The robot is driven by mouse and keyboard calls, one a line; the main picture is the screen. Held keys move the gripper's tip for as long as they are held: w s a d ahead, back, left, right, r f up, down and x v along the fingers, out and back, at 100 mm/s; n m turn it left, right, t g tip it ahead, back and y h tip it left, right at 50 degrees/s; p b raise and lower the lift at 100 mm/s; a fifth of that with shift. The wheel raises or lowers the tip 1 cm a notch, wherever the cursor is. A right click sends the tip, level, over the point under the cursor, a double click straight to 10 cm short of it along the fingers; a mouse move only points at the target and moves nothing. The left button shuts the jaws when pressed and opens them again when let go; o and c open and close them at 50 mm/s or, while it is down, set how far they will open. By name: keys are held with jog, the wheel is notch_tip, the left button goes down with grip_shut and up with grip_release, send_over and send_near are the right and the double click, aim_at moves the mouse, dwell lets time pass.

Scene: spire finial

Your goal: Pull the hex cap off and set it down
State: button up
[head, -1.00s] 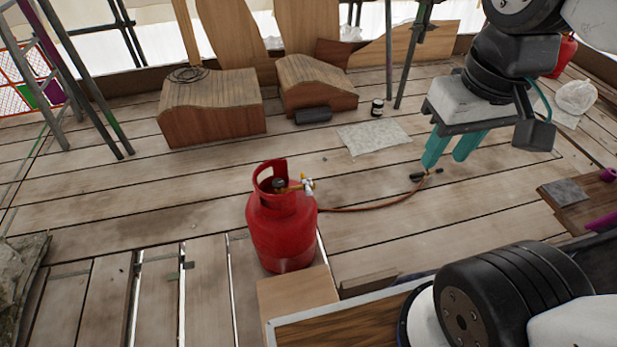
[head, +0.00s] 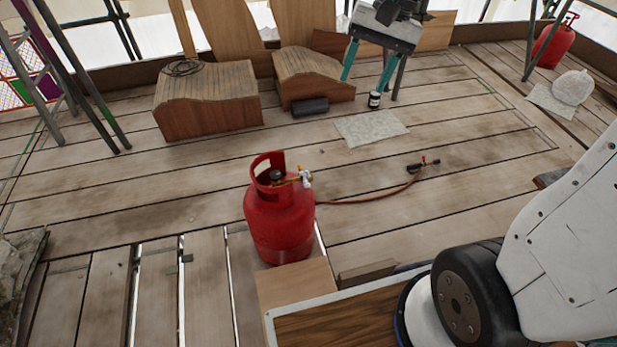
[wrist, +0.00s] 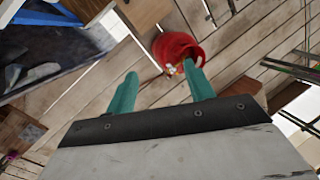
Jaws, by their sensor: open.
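I cannot make out a hex cap for certain in either view. A red gas cylinder (head: 280,222) stands upright on the plank floor, with a small brass and white valve fitting (head: 302,178) inside its collar; the details are too small to tell. The cylinder also shows beyond my fingertips in the wrist view (wrist: 172,45). My gripper (head: 363,83) is open and empty, its teal fingers apart, at the upper middle of the head view. The fingers also show in the wrist view (wrist: 158,73), with nothing between them. One fingertip appears close to a small dark jar (head: 375,99).
A hose runs from the cylinder to a torch (head: 424,166) on the floor. A pale sheet (head: 370,128), a dark roll (head: 310,106) and two wooden blocks (head: 208,103) (head: 312,80) lie behind. Scaffold poles stand at left.

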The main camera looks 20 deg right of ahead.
jog(key=w+f+m+y, duration=0.2)
jog(key=w+f+m, duration=0.1)
jog(key=w+f, duration=0.85)
jog(key=m+y, duration=0.3)
jog(key=m, duration=0.3)
send_over(312, 174)
jog(key=s+d, duration=0.1)
jog(key=d, duration=0.4)
notch_tip(312, 174, down, 21)
notch_tip(312, 174, down, 18)
jog(key=d+m, duration=0.1)
jog(key=m, duration=0.3)
jog(key=shift+w+f+y, duration=0.25)
jog(key=shift+w+y, duration=0.05)
jog(key=shift+w, duration=0.15)
jog(key=shift+x, duration=4.45)
jog(key=shift+w, duration=0.15)
jog(key=shift+c, duration=0.3)
